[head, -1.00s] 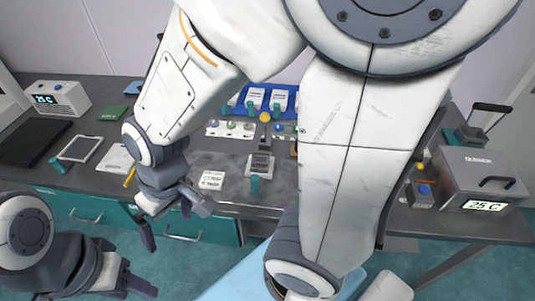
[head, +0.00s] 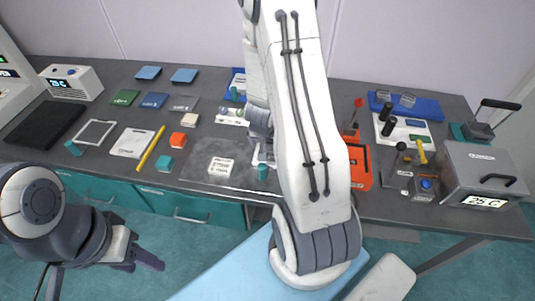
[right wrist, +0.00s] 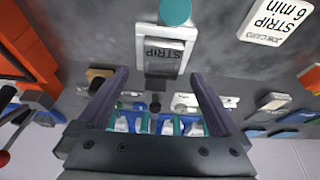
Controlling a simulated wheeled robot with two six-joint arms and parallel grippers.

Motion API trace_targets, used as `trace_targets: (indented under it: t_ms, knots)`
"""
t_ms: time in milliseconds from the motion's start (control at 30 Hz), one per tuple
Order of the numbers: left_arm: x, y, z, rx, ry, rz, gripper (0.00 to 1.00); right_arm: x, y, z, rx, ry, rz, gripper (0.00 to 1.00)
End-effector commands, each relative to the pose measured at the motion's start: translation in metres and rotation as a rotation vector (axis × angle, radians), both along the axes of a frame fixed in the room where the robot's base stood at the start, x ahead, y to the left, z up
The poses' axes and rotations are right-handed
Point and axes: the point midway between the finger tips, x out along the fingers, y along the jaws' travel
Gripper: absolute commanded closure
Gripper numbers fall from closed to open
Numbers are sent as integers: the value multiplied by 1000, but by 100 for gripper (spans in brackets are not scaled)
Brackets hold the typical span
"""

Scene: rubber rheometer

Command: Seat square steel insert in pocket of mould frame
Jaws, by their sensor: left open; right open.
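My left gripper (head: 138,262) is open and empty at the lower left of the head view, over the floor in front of the bench. My right gripper (right wrist: 158,95) is open and empty, its dark fingers spread. Its fingertips point towards a white holder (right wrist: 138,40) bearing a grey block marked STRIP (right wrist: 164,52). The arm hides most of that holder in the head view. A white-rimmed square frame (head: 80,141), possibly the mould frame, lies at the bench's left. A pale flat plate (head: 131,143) lies right of it. I cannot tell which piece is the square steel insert.
A STRIP card (head: 221,167) lies near the front edge. An orange unit (head: 359,167) and a grey box (head: 484,174) stand right of my arm.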

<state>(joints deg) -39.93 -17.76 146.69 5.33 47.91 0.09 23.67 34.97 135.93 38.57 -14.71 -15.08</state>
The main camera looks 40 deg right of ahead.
Motion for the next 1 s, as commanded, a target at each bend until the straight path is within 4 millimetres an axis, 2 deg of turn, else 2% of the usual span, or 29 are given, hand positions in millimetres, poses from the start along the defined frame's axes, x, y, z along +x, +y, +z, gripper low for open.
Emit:
trace_targets:
  t_ms: [400, 667, 700, 767, 800, 933, 967, 1000]
  knots:
    - [0, 0, -6, 0, 0, 0, 50, 14, -12, -47, 2, 2, 2, 0]
    - [0, 0, -6, 0, 0, 0, 50, 16, -14, -48, 1, -1, 1, 0]
    - [0, 0, -6, 0, 0, 0, 50, 16, -13, -48, 1, -1, 1, 8]
    - [0, 0, -6, 0, 0, 0, 50, 16, -13, -48, 1, -1, 1, 31]
    - [0, 0, -6, 0, 0, 0, 50, 16, -13, -48, 1, -1, 1, 46]
    - [0, 0, -6, 0, 0, 0, 50, 16, -13, -48, 1, -1, 2, 96]
    - [0, 0, -6, 0, 0, 0, 50, 16, -13, -48, 1, -1, 2, 100]
    - [0, 0, -6, 0, 0, 0, 50, 16, -14, -48, 0, -2, 2, 100]
